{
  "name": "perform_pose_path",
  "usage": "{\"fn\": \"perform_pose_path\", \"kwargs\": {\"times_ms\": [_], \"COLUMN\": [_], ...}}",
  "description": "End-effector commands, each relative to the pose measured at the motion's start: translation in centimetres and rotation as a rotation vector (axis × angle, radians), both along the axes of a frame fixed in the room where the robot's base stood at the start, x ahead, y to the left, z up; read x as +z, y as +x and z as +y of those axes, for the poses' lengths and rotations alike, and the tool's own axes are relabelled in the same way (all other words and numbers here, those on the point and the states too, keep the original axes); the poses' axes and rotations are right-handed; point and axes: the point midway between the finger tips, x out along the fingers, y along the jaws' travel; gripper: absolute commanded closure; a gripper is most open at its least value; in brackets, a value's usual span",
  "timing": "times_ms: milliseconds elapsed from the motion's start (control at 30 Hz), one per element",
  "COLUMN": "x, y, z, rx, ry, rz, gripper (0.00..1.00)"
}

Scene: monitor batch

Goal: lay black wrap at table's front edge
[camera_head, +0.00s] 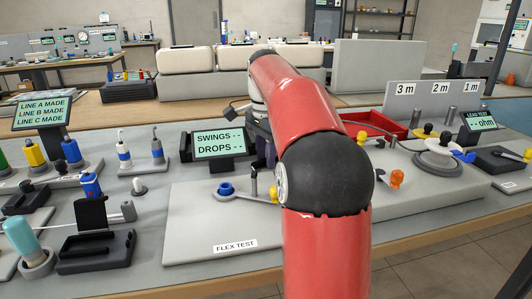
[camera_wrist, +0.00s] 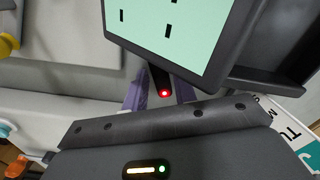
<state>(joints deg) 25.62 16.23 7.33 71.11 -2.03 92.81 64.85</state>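My gripper (camera_head: 265,150) is mostly hidden behind my red arm and the swings/drops display (camera_head: 220,144) in the head view. In the wrist view two purple fingers (camera_wrist: 160,92) stand apart, with a dark piece bearing a red light between them. I cannot tell whether that piece is held or is the black wrap. No black wrap can be singled out with certainty in either view. The table's front edge (camera_head: 445,227) is a wooden strip along the bottom right of the head view, far on the near side of my gripper.
The grey flex test board (camera_head: 205,238) covers the middle of the table near the front. Black holders (camera_head: 97,251) and a blue-topped tool stand at left. The display's screen (camera_wrist: 185,32) is close in the wrist view.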

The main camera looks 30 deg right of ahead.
Motion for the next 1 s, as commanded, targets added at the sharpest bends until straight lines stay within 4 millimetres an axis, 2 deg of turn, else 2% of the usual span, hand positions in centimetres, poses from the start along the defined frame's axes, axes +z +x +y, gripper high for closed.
{"fn": "perform_pose_path", "kwargs": {"times_ms": [33,100,333,467,800,1000], "x": [0.0,0.0,0.1,0.8,6.0,7.6], "y": [0.0,0.0,0.0,0.1,0.1,0.1], "z": [0.0,0.0,0.0,0.0,0.0,0.0], "rx": [0.0,0.0,0.0,0.0,0.001,0.001], "ry": [0.0,0.0,0.0,-0.001,-0.001,-0.001], "rz": [0.0,0.0,-0.001,-0.003,-0.003,-0.002], "gripper": [0.66,0.59,0.59,0.59,0.59,0.59]}}
